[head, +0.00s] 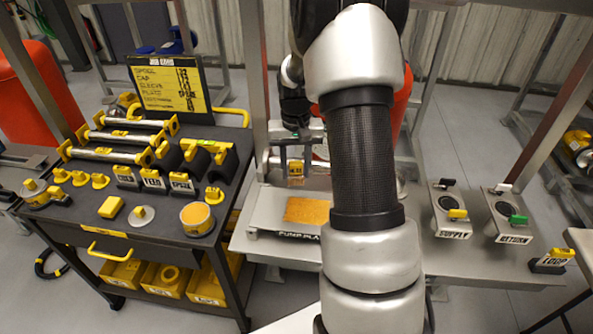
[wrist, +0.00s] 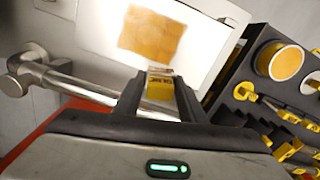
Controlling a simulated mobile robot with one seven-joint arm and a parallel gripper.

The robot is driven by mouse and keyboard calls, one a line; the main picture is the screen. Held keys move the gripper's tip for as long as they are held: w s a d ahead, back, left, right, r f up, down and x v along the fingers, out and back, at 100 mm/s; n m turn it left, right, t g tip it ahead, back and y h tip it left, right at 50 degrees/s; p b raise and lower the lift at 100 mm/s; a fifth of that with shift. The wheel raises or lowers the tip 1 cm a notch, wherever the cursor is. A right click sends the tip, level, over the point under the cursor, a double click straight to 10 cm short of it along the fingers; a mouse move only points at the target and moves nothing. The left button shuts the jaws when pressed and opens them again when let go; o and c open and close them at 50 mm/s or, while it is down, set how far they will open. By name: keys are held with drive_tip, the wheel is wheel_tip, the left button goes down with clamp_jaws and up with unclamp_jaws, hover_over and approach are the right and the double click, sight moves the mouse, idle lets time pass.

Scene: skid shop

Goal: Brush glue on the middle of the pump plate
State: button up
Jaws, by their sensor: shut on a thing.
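The pump plate (head: 262,203) is a pale flat plate on the bench, with a lettered front label partly hidden by my arm. A square orange-yellow patch (head: 305,211) covers its middle; the patch also shows in the wrist view (wrist: 151,33). My gripper (head: 296,162) is shut on a small yellow lettered handle (head: 296,171), which looks like the glue brush. The brush also shows between the fingers in the wrist view (wrist: 160,92). It hangs above the back part of the plate, behind the patch. Its bristle tip is hard to make out.
A dark cart (head: 72,216) at left carries yellow-ended rods, labelled blocks and a round orange-topped tin (head: 196,215). A yellow lettered board (head: 168,88) stands at its back. The supply (head: 450,211) and return (head: 505,214) fittings are on the bench at right.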

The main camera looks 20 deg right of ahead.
drive_tip(key=shift+r+p, duration=0.55)
drive_tip(key=shift+r, duration=0.6)
